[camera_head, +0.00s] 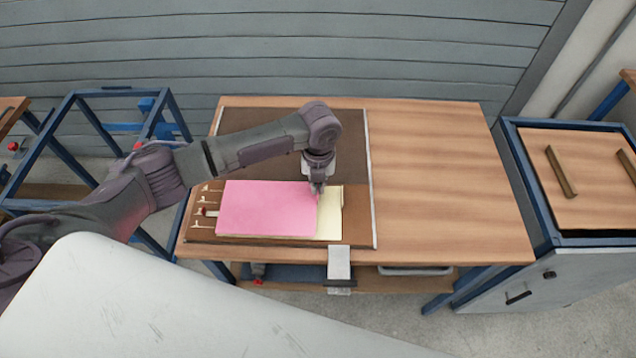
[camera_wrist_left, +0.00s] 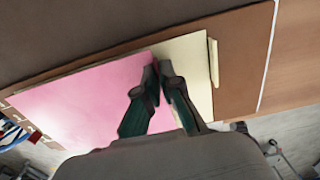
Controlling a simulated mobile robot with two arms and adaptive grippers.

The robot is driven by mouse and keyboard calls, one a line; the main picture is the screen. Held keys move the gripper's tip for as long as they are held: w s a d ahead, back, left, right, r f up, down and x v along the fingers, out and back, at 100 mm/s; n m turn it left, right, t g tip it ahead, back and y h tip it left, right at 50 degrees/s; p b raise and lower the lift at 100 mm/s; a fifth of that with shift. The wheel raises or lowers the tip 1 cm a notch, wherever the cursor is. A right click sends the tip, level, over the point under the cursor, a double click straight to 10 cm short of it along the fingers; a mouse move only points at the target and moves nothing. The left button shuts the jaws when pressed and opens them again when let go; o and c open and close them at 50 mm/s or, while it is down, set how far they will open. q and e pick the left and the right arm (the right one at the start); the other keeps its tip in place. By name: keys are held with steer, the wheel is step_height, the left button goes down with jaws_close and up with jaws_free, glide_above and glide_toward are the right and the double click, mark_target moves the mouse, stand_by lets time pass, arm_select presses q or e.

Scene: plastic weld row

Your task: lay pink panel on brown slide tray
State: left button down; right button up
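The pink panel (camera_head: 265,208) lies flat, or nearly so, over the left and middle of the brown slide tray (camera_head: 357,212). It covers part of a cream panel (camera_head: 330,218), whose right strip stays visible. My left gripper (camera_head: 317,190) points down at the pink panel's right edge. In the left wrist view its fingers (camera_wrist_left: 160,72) are close together at the edge of the pink panel (camera_wrist_left: 95,100) and look closed on it. The cream panel (camera_wrist_left: 195,65) shows just right of them. I cannot tell whether the pink panel touches what is below. My right gripper is not in view.
A dark brown surface (camera_head: 350,140) extends behind the tray, with a pale strip (camera_head: 371,180) along its right side. The wooden table (camera_head: 440,170) is clear to the right. A blue frame (camera_head: 75,130) stands at the left and a cabinet (camera_head: 560,270) at the right.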

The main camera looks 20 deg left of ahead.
arm_select(q)
steer(key=shift+f, duration=0.5)
stand_by(0.3)
steer(key=c, duration=0.8)
jaws_free()
steer(key=shift+c, duration=0.2)
steer(key=shift+r, duration=0.1)
step_height(320, 180, up, 7)
steer(key=p, duration=0.6)
steer(key=shift+p, duration=0.4)
